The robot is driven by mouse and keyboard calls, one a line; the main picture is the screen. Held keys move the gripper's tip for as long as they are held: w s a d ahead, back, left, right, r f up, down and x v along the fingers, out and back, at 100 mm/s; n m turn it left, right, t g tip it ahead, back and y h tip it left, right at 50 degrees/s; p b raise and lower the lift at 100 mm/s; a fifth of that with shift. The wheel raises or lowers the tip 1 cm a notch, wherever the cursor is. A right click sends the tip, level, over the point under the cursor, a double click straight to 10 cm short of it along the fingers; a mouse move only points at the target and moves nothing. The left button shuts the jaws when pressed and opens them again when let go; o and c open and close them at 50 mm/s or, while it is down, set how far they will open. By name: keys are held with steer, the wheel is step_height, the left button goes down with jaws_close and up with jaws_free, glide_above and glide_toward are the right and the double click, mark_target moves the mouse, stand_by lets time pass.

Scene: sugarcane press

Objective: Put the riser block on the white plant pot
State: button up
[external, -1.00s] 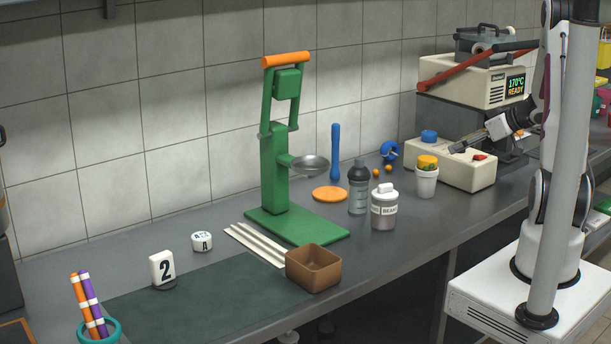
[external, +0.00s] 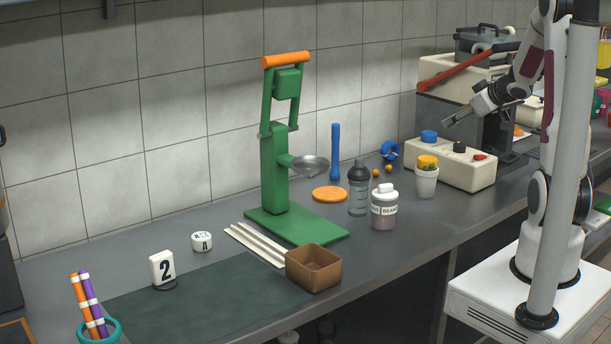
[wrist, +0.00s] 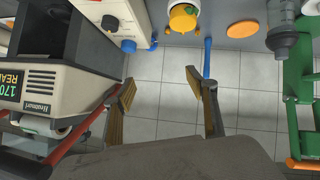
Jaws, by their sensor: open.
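My gripper (external: 452,122) is open and empty, raised above the control box. Its spread fingers (wrist: 160,84) also show in the wrist view.
The cream control box (external: 450,171) and a heat press with a red handle (external: 450,75) are close to my gripper. A bean jar (external: 384,209), shaker bottle (external: 358,190) and green press (external: 275,170) stand left of the pot. The dark mat (external: 215,300) has free room.

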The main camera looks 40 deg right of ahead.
steer(key=s+a+r+m+g+h, duration=0.2)
steer(key=s+a+r+h, duration=0.1)
steer(key=s+a+r, duration=0.45)
steer(key=s+a+f+g+y, duration=0.3)
steer(key=s+a+y, duration=0.2)
steer(key=s+a, duration=1.2)
steer(key=a, duration=0.2)
steer(key=shift+s+a, duration=0.35)
steer(key=shift+a, duration=0.05)
